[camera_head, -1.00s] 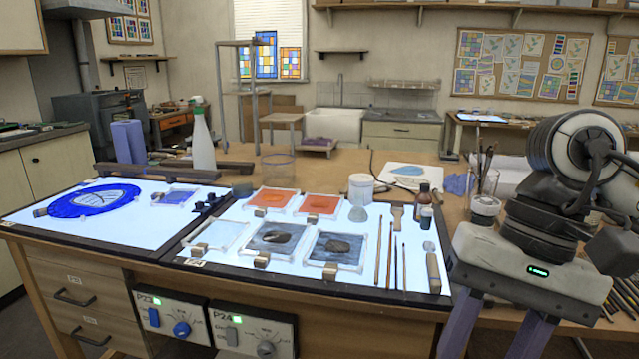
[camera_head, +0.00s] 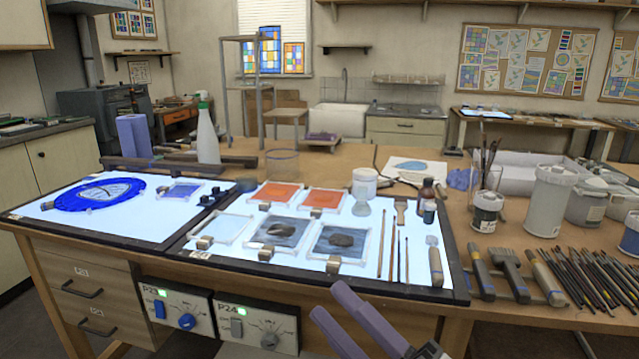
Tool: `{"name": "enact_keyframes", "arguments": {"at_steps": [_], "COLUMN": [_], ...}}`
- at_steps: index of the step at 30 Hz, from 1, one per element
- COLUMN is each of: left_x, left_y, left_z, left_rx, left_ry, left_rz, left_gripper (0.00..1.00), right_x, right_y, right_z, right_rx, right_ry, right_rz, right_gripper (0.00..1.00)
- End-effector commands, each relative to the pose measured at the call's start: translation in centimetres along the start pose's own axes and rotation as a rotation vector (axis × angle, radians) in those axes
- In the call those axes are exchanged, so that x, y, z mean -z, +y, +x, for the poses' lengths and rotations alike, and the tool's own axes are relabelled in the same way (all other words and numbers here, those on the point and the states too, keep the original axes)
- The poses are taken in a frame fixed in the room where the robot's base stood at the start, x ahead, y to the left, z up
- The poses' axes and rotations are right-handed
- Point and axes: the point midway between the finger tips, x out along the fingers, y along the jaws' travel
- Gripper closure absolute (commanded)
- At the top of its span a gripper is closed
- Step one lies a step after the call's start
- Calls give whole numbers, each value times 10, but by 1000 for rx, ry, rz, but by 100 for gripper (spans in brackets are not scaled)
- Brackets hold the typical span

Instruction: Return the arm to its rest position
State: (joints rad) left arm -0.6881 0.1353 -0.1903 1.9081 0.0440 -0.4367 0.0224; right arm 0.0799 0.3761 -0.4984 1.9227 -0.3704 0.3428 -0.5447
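My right gripper (camera_head: 347,312) shows at the bottom of the head view, in front of the bench's front edge. Its two long purple-grey fingers are spread apart with nothing between them. Its wrist is mostly cut off by the lower picture edge. My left gripper and arm are out of the picture.
A bench carries two lit light panels; the right panel (camera_head: 300,262) holds orange and grey glass tiles and brushes. A blue round glass piece (camera_head: 98,194) lies on the left panel. Brushes (camera_head: 590,278) and jars (camera_head: 551,200) crowd the right side. Control boxes (camera_head: 255,325) hang below.

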Motion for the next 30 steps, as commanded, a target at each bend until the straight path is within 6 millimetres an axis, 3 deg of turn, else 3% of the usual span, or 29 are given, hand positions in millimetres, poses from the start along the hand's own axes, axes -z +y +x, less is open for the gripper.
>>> {"name": "enact_keyframes", "arguments": {"at_steps": [1,3,8,12,15,18,21,24,30], "left_x": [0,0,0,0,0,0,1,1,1], "left_y": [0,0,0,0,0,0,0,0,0], "left_z": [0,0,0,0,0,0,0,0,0], "left_rx": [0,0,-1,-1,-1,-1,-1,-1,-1], "left_ry": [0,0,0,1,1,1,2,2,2], "left_rz": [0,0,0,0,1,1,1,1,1], "left_gripper": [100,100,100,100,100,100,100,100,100], "right_x": [-22,-46,-72,-65,-48,-28,-13,-5,-4], "right_y": [-28,-63,-140,-199,-229,-249,-260,-265,-266], "right_z": [-24,-57,-149,-238,-296,-342,-370,-384,-386], "right_rx": [44,94,179,229,248,260,263,264,264], "right_ry": [-140,-314,-681,-982,-1172,-1321,-1418,-1467,-1473], "right_rz": [151,334,695,961,1114,1223,1293,1326,1330], "right_gripper": [62,62,62,62,62,62,62,62,62]}}
